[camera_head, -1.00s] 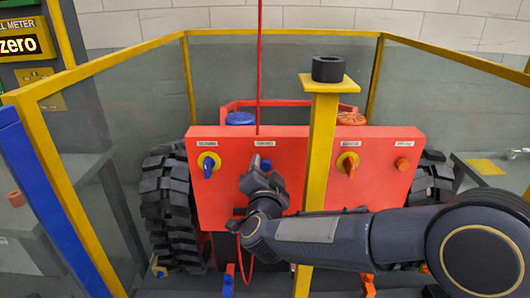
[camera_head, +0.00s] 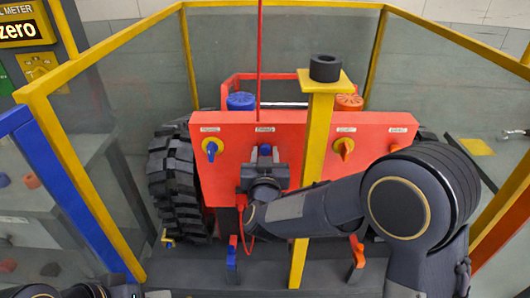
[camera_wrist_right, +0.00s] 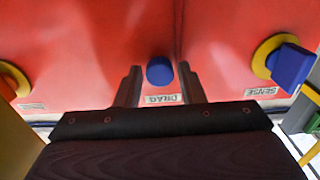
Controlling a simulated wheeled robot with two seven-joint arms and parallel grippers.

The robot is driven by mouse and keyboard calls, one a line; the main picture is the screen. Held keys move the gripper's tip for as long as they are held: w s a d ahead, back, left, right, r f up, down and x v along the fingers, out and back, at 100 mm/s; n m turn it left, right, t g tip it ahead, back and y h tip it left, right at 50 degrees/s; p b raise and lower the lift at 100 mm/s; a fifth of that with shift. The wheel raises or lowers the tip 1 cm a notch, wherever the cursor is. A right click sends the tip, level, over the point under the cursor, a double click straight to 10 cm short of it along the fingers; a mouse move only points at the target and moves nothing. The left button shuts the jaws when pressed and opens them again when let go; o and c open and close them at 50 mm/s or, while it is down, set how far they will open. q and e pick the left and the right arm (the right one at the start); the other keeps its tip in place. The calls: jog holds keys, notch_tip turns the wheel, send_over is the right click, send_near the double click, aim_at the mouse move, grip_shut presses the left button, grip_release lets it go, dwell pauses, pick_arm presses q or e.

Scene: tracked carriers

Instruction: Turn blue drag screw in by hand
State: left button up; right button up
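The blue drag screw (camera_head: 265,149) is a small round knob on the front of the red panel (camera_head: 225,180), above my right gripper in the head view. In the right wrist view, the screw (camera_wrist_right: 160,70) sits beside a label reading DRAG. My right gripper (camera_head: 265,162) faces the panel at the screw. In the wrist view, the right gripper's two fingers (camera_wrist_right: 159,80) stand apart on either side of the screw, with gaps visible, so it is open.
A yellow post (camera_head: 319,140) with a black ring on top stands just right of my right gripper, before the panel. A blue sense knob (camera_head: 211,148) and an orange knob (camera_head: 345,147) flank the screw. Yellow-framed glass walls surround the tracked carrier.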

jog(key=c, duration=0.5)
jog(key=m+b, duration=0.5)
jog(key=b, duration=0.2)
jog(key=m+b, duration=0.3)
jog(key=shift+f+m, duration=0.3)
jog(key=shift+f, duration=0.05)
jog(key=shift+r+m+b, duration=0.15)
jog(key=shift+m+b, duration=0.25)
jog(key=shift+r, duration=0.2)
jog(key=m+b, duration=0.3)
jog(key=f+m+b, duration=0.1)
jog(key=m+b, duration=0.2)
jog(key=b, duration=0.1)
jog(key=o, duration=0.6)
jog(key=shift+r+p, duration=0.55)
jog(key=shift+p, duration=0.25)
jog(key=o, duration=0.3)
